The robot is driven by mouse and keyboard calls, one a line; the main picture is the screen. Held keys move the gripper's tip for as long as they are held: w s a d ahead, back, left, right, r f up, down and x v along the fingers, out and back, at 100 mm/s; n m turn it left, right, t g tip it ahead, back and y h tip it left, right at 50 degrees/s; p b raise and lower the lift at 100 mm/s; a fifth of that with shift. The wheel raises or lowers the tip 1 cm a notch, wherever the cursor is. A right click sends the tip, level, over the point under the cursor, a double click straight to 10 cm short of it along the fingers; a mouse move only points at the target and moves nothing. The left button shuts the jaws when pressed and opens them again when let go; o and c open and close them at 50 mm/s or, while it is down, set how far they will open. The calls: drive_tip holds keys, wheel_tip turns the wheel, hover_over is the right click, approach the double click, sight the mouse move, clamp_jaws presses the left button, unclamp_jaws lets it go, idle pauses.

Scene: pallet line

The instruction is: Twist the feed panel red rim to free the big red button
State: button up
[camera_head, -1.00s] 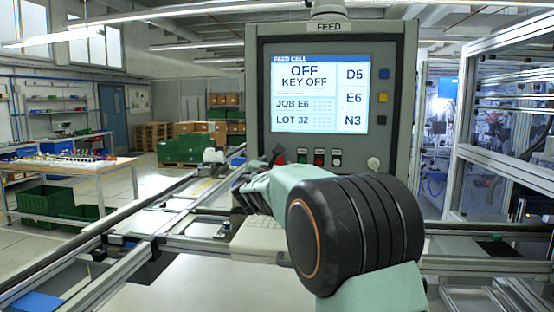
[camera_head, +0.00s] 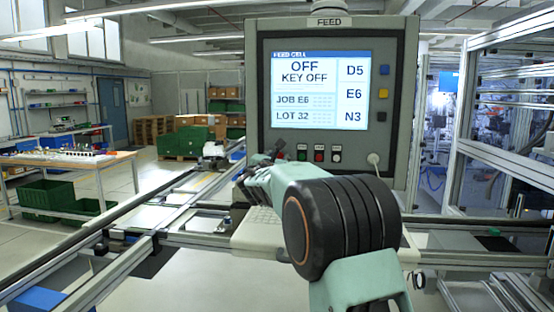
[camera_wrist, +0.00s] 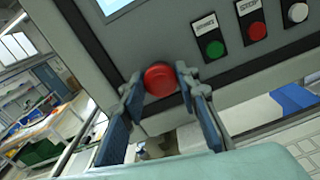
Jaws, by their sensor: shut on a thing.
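The feed panel (camera_head: 412,110) stands ahead of me, and its screen (camera_head: 320,88) reads OFF and KEY OFF. The big red button (camera_wrist: 160,80) sits at the panel's lower left in the wrist view, between my two fingers. My gripper (camera_wrist: 158,88) has a finger on each side of the red rim and is shut on it. In the head view my arm hides most of my gripper and the red button. The picture is too small to tell the rim from the button cap.
Green (camera_wrist: 213,48), red (camera_wrist: 257,30) and white (camera_wrist: 298,12) buttons sit in a row right of the red one. A keyboard shelf (camera_head: 258,232) juts out below the panel. Metal rails (camera_head: 100,275) run at the left, and a framed cell (camera_head: 500,120) stands at the right.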

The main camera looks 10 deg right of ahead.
drive_tip(key=shift+f+m+b, duration=0.15)
drive_tip(key=shift+m+b, duration=0.15)
drive_tip(key=shift+b, duration=0.25)
drive_tip(key=shift+c, duration=0.5)
drive_tip(key=m+b, duration=0.2)
drive_tip(key=b, duration=0.2)
drive_tip(key=shift+f, duration=0.15)
drive_tip(key=m+b, duration=0.3)
drive_tip(key=shift+r+m+b, duration=0.2)
drive_tip(key=shift+m+b, duration=0.35)
drive_tip(key=shift+m, duration=0.05)
drive_tip(key=shift+r, duration=0.1)
drive_tip(key=o, duration=1.2)
drive_tip(key=shift+s, duration=0.1)
